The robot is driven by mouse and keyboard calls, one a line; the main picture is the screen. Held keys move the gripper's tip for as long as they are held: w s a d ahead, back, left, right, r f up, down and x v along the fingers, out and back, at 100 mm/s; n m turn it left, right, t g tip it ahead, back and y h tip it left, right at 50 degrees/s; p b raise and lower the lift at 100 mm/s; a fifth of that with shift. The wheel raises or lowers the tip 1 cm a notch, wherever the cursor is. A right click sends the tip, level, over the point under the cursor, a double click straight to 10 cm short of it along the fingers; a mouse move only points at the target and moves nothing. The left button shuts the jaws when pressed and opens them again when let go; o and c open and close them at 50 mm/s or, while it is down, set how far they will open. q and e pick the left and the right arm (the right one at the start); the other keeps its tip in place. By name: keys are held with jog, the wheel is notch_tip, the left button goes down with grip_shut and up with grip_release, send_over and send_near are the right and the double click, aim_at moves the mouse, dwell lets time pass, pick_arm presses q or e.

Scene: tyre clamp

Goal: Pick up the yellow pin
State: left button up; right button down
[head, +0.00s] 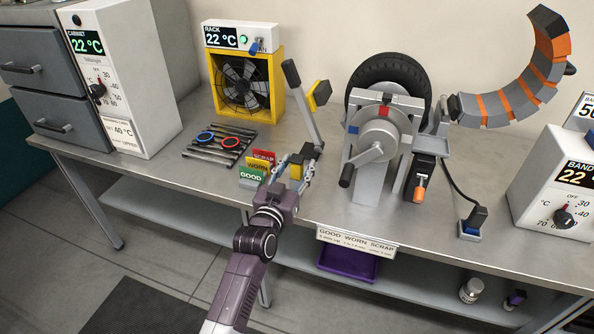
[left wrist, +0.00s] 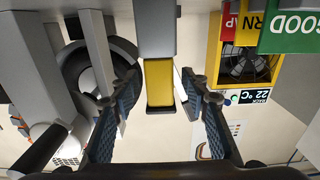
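A small yellow block (head: 296,171), which looks like the yellow pin, is at the grey clamp stand on the bench. In the left wrist view the yellow block (left wrist: 158,82) hangs below a grey bar, centred between the fingers. My left gripper (head: 291,178) reaches in from the front with a finger on either side of it. In the left wrist view my left gripper (left wrist: 161,100) is open, with a gap on both sides of the block. Whether it touches in depth I cannot tell. My right gripper is not in view.
GOOD, WORN and SCRAP cards (head: 258,166) stand just left of the gripper. A tyre (head: 390,75) and crank machine (head: 377,135) stand right. A yellow-framed fan (head: 245,84) is at the back.

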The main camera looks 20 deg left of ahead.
pick_arm(q)
grip_shut()
